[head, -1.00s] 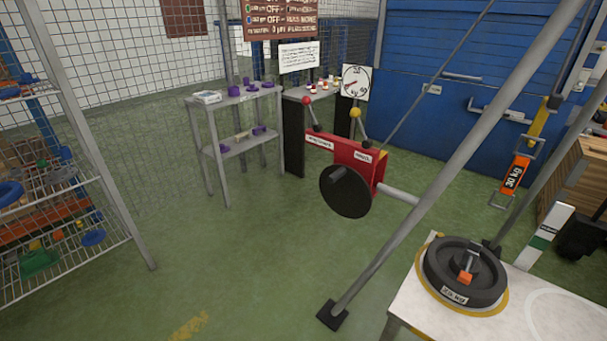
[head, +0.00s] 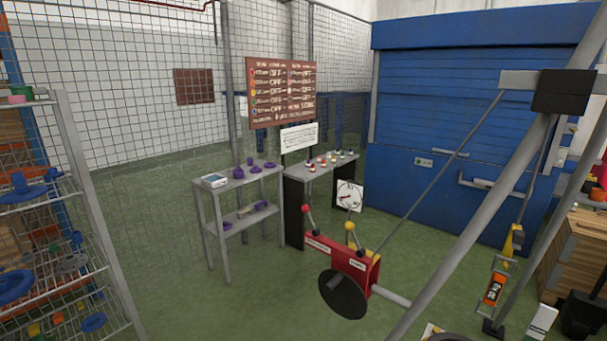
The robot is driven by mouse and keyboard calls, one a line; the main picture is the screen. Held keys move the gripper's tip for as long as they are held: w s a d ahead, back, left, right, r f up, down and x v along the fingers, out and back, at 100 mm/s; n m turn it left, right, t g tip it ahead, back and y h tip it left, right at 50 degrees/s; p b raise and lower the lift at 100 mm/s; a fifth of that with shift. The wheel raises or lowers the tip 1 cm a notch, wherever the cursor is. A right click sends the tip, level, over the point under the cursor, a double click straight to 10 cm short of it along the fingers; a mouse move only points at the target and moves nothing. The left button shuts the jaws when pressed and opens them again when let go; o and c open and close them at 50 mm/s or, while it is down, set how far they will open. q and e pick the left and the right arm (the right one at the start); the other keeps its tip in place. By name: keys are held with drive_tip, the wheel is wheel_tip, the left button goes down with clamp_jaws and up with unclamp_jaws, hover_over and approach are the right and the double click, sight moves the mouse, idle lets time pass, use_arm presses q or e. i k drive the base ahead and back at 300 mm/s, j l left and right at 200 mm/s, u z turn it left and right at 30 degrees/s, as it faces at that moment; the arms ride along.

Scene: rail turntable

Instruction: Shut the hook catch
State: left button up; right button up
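A yellow hook block (head: 513,240) hangs at the right on a line under the black pulley housing (head: 565,91) of a grey frame. An orange load piece (head: 494,288), labelled 30 kg in the earlier picture, is below the hook block. The hook's catch is too small to make out, so I cannot tell whether it is open or shut. A red winch (head: 342,258) with a black disc (head: 343,294) and ball-topped levers is fixed to the frame, and its cable rises to the pulley housing. Neither of my grippers is in view.
A slanting grey leg (head: 480,220) stands between me and the hook. A wire shelf rack (head: 75,230) is at the left. A grey shelf (head: 232,185) and a blue shutter (head: 455,130) are behind. Green floor (head: 220,310) is clear at front centre.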

sight(518, 236)
drive_tip(key=z, duration=1.35)
